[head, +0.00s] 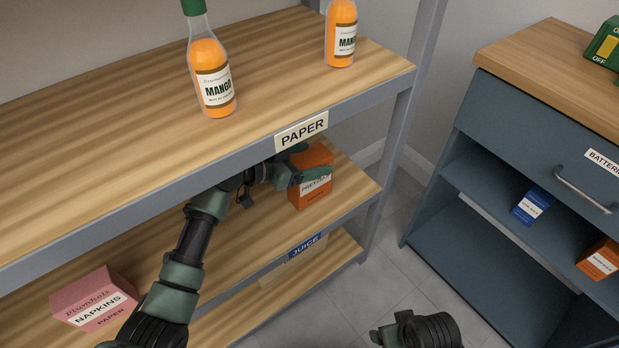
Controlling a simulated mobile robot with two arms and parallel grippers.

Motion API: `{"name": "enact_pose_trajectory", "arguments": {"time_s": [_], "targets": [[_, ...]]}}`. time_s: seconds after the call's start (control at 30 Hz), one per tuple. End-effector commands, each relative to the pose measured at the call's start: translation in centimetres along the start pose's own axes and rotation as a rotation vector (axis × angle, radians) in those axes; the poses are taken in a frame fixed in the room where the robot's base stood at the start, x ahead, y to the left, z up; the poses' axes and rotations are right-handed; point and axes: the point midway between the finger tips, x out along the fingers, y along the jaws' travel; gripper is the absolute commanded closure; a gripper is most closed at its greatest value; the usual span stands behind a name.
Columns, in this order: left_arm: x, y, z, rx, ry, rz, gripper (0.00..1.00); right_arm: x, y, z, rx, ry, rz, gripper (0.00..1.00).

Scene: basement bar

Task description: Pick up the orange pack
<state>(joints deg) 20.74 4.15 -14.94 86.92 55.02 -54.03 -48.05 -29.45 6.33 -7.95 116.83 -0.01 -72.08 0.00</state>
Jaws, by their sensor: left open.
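An orange pack with a white label (314,193) stands on the middle shelf, under the shelf edge marked PAPER. My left gripper (309,163) is open at this pack. One dark green finger overlaps its label and the other shows near its top edge. I cannot tell whether either finger touches it. The pack's upper part is partly hidden by the gripper. Another orange pack (600,261) sits in the blue cabinet at the right. My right gripper (382,334) shows only partly at the bottom edge, away from both packs.
The upper shelf (120,140) lies just above my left gripper and bears two mango bottles (212,85) (340,40). A pink napkin pack (95,300) is on the middle shelf at left. The blue cabinet (480,180) also holds a blue pack (532,206). Open floor lies between.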

Motion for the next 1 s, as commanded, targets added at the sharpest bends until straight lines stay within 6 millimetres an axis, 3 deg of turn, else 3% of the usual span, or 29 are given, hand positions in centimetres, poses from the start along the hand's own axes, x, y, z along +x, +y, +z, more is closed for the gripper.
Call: {"name": "enact_pose_trajectory", "arguments": {"time_s": [0.13,0.4,0.9,1.0], "targets": [[0.0,0.0,0.0,0.001,0.000,-0.001,0.25,0.0,0.0,0.0,0.000,-0.001,0.000,0.19],[-0.1,0.0,0.0,0.001,0.000,-0.001,1.00,0.0,0.0,0.0,0.000,-0.001,0.000,0.19],[-0.4,-0.1,-1.0,0.004,0.003,-0.001,1.00,0.0,0.0,-0.1,0.000,0.008,-0.001,0.19],[-0.8,-0.1,-1.9,0.005,0.003,-0.002,1.00,1.1,-0.1,0.3,-0.002,-0.005,-0.001,0.19]]}}
